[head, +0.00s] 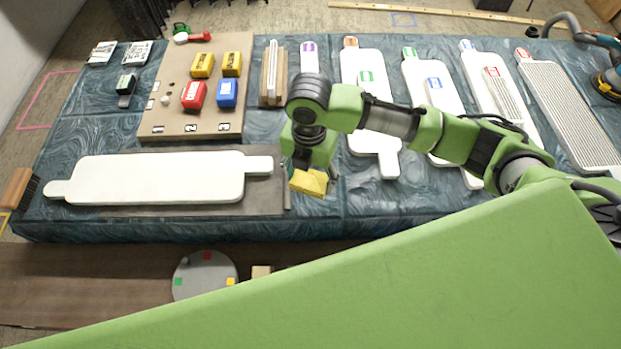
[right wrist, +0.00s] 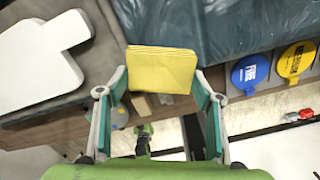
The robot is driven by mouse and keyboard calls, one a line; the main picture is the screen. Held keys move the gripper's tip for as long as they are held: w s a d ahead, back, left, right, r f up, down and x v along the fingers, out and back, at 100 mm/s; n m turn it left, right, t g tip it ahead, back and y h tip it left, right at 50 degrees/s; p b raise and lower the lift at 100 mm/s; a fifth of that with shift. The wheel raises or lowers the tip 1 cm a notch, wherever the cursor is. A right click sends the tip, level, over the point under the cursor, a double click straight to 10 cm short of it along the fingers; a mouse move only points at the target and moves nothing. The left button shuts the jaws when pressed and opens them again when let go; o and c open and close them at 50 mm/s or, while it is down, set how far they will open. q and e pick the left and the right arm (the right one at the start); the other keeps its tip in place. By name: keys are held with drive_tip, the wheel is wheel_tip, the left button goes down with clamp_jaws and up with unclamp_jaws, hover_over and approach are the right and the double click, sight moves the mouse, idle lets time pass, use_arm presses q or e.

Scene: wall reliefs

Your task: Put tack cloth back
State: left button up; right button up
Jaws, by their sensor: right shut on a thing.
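The tack cloth (head: 308,182) is a folded yellow pad. My right gripper (head: 309,171) is shut on it and holds it near the front of the table, just right of the long white board's handle. In the right wrist view the cloth (right wrist: 163,70) sits between the two fingers of the right gripper (right wrist: 160,84). I cannot tell its exact height over the table. My left gripper is not in view.
The blue-covered table (head: 330,215) carries a long white board (head: 160,178), a numbered brown board (head: 165,120) with coloured blocks and several white panels (head: 365,65). A blue lid (right wrist: 250,72) and a yellow lid (right wrist: 296,60) show beside the table's edge.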

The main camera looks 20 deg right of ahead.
sight(310, 175)
drive_tip(key=shift+w+d+f, duration=0.2)
drive_tip(key=shift+w+f, duration=0.4)
drive_tip(key=shift+f, duration=0.15)
drive_tip(key=f, duration=0.1)
drive_tip(key=f+p, duration=0.1)
drive_tip(key=shift+w+d+f, duration=0.15)
drive_tip(key=shift+w+f, duration=0.05)
drive_tip(key=shift+f, duration=0.65)
drive_tip(key=shift+f, duration=0.1)
drive_tip(key=shift+f, duration=0.4)
drive_tip(key=o, duration=1)
